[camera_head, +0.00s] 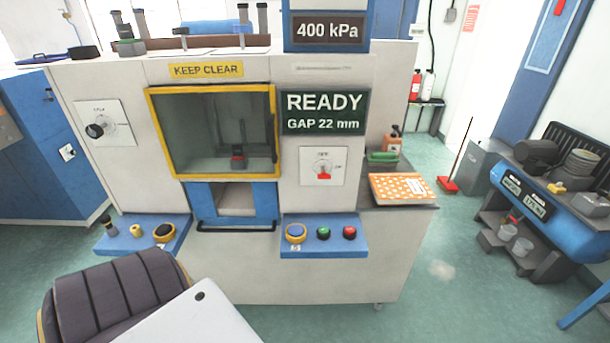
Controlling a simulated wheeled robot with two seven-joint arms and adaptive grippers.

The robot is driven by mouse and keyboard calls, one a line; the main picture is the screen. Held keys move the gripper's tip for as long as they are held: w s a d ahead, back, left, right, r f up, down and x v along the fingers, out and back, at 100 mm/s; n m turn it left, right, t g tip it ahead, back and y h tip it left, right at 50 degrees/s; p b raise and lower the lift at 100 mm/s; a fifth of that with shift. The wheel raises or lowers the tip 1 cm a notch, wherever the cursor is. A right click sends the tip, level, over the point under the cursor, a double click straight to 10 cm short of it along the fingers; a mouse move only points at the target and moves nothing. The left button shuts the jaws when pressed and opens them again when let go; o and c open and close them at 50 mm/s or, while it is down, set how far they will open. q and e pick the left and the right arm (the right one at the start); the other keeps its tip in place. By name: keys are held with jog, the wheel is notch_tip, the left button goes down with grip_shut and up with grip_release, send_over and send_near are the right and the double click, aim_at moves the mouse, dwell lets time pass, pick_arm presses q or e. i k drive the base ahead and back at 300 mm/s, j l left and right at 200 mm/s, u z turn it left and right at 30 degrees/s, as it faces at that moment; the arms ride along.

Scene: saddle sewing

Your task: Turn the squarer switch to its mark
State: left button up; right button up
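Two rotary switches show on the front of a large cream machine (250,270). A black knob (95,130) sits on a white plate at the left, with small lettering too small to read. A red-handled switch (323,171) sits on a white plate right of the window, below the green sign reading READY, GAP 22 mm (324,112). Its handle points down, and small marks lie above and to the right. I cannot tell from the labels which one is the squarer switch. Neither of my grippers is in view.
A yellow-framed window (273,130) is under a KEEP CLEAR label. Blue button panels (320,247) jut out at the lower left and right. A dark ribbed padded piece (115,295) is at the lower left. An orange patterned book (403,187) lies on a side shelf. Open floor is at right.

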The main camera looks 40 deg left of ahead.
aim_at(323, 175)
jog(key=i+l+u, duration=0.15)
jog(key=l+u, duration=0.15)
jog(key=u, duration=0.15)
jog(key=i+l+u, duration=0.1)
jog(key=l+u, duration=0.2)
jog(key=u, duration=0.15)
jog(key=l+u, duration=0.65)
jog(key=l, duration=0.25)
